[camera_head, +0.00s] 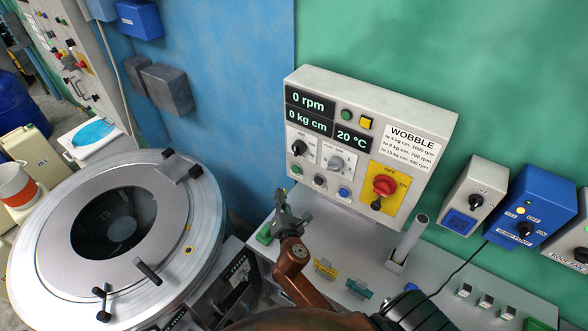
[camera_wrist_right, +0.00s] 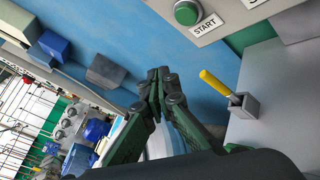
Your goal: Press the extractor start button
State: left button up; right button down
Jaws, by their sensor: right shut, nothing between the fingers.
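A round green button (camera_wrist_right: 186,13) with a START label (camera_wrist_right: 206,26) sits on the light panel at the top of the right wrist view. In the head view a small green button (camera_head: 296,169) is at the lower left of the control panel (camera_head: 372,108); its label is too small to read. My right gripper (camera_head: 283,214) is in front of and below that corner of the panel, apart from the button. Its fingers (camera_wrist_right: 163,82) are shut and empty in the wrist view, left of and below the START button. My left gripper is not in view.
An open round drum (camera_head: 58,232) stands at the left. The panel also carries displays, knobs and a red switch (camera_head: 385,185) on yellow. A grey tube (camera_head: 410,236) stands upright on the ledge. A yellow-handled item (camera_wrist_right: 219,85) sits in a grey holder in the wrist view.

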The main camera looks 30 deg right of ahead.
aim_at(296, 169)
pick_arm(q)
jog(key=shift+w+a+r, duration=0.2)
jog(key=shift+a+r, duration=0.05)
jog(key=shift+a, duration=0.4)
pick_arm(e)
jog(key=w+d, duration=0.5)
jog(key=d, duration=0.3)
jog(key=shift+w+f, duration=0.2)
jog(key=shift+f, duration=0.2)
pick_arm(q)
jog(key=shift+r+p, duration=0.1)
jog(key=shift+p, duration=0.2)
pick_arm(e)
jog(key=shift+w, duration=0.1)
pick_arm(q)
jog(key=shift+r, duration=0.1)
pick_arm(e)
jog(key=shift+w+d, duration=0.15)
jog(key=shift+d, duration=0.2)
